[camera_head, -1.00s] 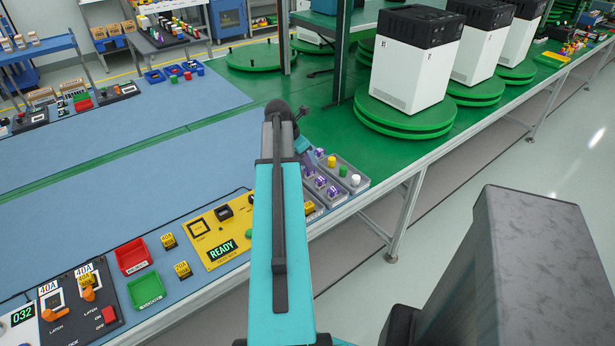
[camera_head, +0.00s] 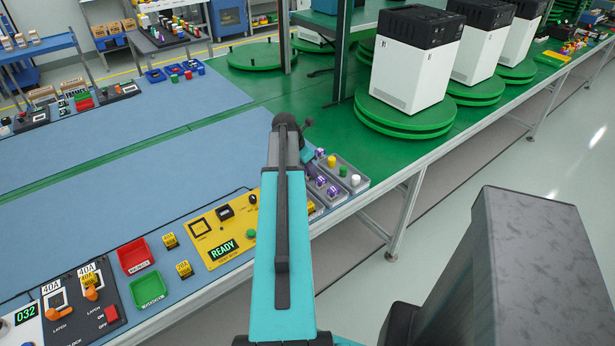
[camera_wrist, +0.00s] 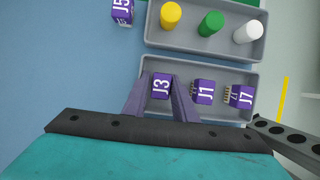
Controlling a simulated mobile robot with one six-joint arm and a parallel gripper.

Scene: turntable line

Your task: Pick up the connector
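Purple connectors marked J3 (camera_wrist: 161,86), J1 (camera_wrist: 203,91) and J7 (camera_wrist: 240,96) lie in a row in a grey tray (camera_wrist: 221,81). My gripper (camera_wrist: 160,79) is open in the wrist view, with one finger on each side of J3. I cannot tell whether either finger touches J3. Another purple connector, J5 (camera_wrist: 122,10), sits at the top left of the wrist view, outside this tray. In the head view my arm hides the fingers and part of the connectors.
A second grey tray (camera_wrist: 200,47) holds a yellow (camera_wrist: 171,14), a green (camera_wrist: 210,23) and a white cylinder (camera_wrist: 247,31). A yellow READY panel (camera_head: 208,231), a red bin (camera_head: 135,256) and a green bin (camera_head: 149,290) stand left of my arm. The blue mat (camera_head: 120,205) has wide clear room.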

